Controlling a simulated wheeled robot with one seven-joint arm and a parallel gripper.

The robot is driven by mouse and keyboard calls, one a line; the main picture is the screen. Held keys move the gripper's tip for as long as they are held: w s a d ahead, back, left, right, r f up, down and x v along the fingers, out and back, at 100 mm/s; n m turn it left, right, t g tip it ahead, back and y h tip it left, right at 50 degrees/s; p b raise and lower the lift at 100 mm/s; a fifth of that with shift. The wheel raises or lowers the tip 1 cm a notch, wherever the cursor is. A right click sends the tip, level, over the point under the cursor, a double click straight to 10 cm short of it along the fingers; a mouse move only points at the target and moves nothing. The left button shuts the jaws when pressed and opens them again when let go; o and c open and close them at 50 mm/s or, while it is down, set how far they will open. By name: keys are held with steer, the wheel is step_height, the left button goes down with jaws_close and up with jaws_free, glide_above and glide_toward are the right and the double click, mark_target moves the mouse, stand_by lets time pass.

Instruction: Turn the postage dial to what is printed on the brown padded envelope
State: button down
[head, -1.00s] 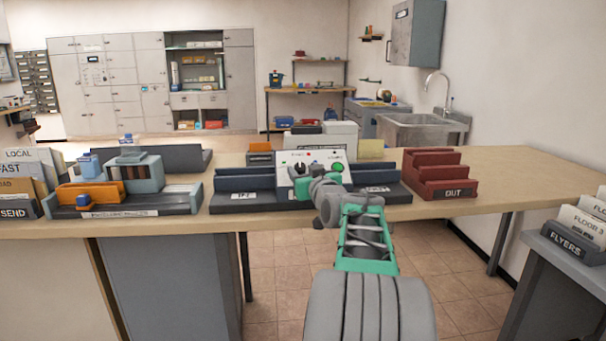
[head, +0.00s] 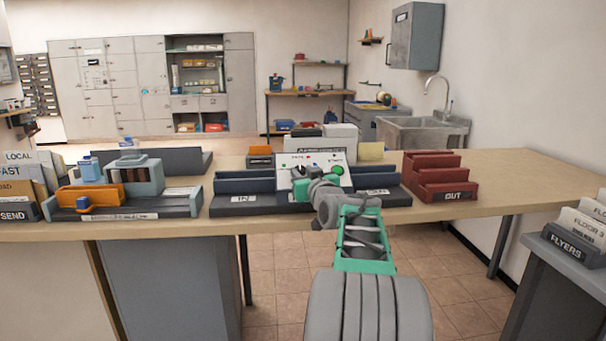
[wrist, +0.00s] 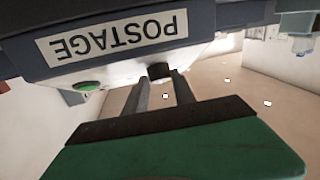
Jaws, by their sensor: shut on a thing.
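In the wrist view, the machine's POSTAGE label (wrist: 118,35) appears upside down. There the two fingers of my gripper (wrist: 162,82) are closed on a small black knob, the postage dial (wrist: 160,70). The dial's setting cannot be read. I cannot make out a brown padded envelope for certain, nor any print on it.
Dark trays (head: 243,194) flank the machine. A red stepped OUT rack (head: 440,175) stands to the right. A sorter holding an orange block (head: 90,197) is to the left. The counter's right end (head: 530,185) is clear. A FLYERS holder (head: 570,246) stands at the right edge.

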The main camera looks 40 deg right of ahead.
steer(key=shift+a+m+h, duration=0.1)
steer(key=shift+m+h, duration=0.2)
steer(key=m+h, duration=0.1)
steer(key=m+g+h, duration=0.1)
steer(key=m, duration=0.1)
steer(key=m+g+h+b, duration=0.1)
steer(key=shift+w+a+m+h, duration=0.3)
steer(key=shift+w+a, duration=0.05)
steer(key=shift+a, duration=0.05)
steer(key=m+g+h, duration=0.1)
steer(key=m, duration=0.1)
steer(key=m+g+h, duration=0.1)
steer(key=g, duration=0.1)
steer(key=shift+w+a+m, duration=0.15)
steer(key=shift+w+m, duration=0.05)
steer(key=shift+m, duration=0.2)
steer(key=m+g, duration=0.1)
steer(key=m+g+h, duration=0.1)
steer(key=m+g+h+p, duration=0.1)
steer(key=m, duration=0.1)
steer(key=shift+w+a+r+g, duration=0.15)
steer(key=shift+r+g, duration=0.1)
steer(key=shift+g, duration=0.15)
steer(key=shift+w+m+g+h+p, duration=0.1)
steer(key=shift+m+g+h+p, duration=0.2)
steer(key=shift+m+g+p, duration=0.95)
steer(key=shift+m, duration=0.45)
